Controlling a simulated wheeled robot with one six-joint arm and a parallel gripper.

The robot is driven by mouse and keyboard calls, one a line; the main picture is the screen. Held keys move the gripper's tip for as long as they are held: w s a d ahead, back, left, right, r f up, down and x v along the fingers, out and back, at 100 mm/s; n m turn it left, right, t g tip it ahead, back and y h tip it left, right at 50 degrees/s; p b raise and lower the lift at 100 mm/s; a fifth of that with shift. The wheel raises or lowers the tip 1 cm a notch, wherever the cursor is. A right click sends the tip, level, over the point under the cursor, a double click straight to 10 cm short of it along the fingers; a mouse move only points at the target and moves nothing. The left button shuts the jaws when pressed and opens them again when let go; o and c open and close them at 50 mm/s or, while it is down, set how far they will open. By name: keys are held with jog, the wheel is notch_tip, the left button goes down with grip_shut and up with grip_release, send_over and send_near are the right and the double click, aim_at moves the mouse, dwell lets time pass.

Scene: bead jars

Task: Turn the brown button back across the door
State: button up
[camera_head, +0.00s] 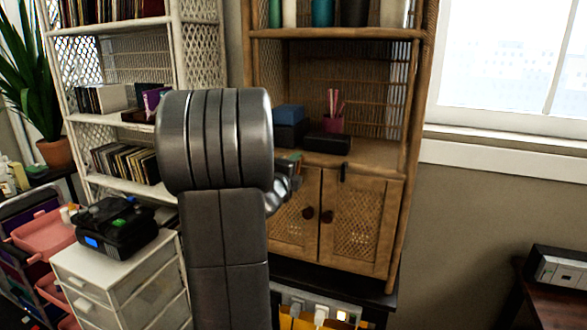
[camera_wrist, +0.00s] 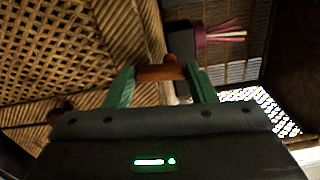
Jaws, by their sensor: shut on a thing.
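The brown button (camera_wrist: 160,71) is a short orange-brown bar between the two green fingers of my gripper (camera_wrist: 161,84) in the wrist view. The fingers are closed on it from both sides. The wicker cabinet's doors (camera_head: 361,210) look shut in the head view, with two round dark knobs (camera_head: 317,215) near where they meet. The door's lattice (camera_wrist: 58,60) fills the left of the wrist view. In the head view my arm hides most of my gripper and the button, near the top of the left door. The button's exact angle across the door is unclear.
On the cabinet shelf above stand a dark box (camera_head: 327,143), a blue-topped box (camera_head: 289,125) and a pink cup of sticks (camera_head: 333,122). The cup (camera_wrist: 222,36) is close beyond the fingers. A white drawer unit (camera_head: 130,275) stands at left.

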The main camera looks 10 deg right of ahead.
jog(key=shift+n, duration=0.6)
jog(key=o, duration=1)
jog(key=shift+s, duration=0.1)
jog(key=b+v, duration=0.1)
jog(key=v, duration=1.2)
jog(key=shift+s+a, duration=0.2)
jog(key=shift+s, duration=0.1)
jog(key=shift+w, duration=0.1)
jog(key=p+x, duration=0.1)
jog(key=x, duration=1.2)
jog(key=shift+w+d, duration=0.3)
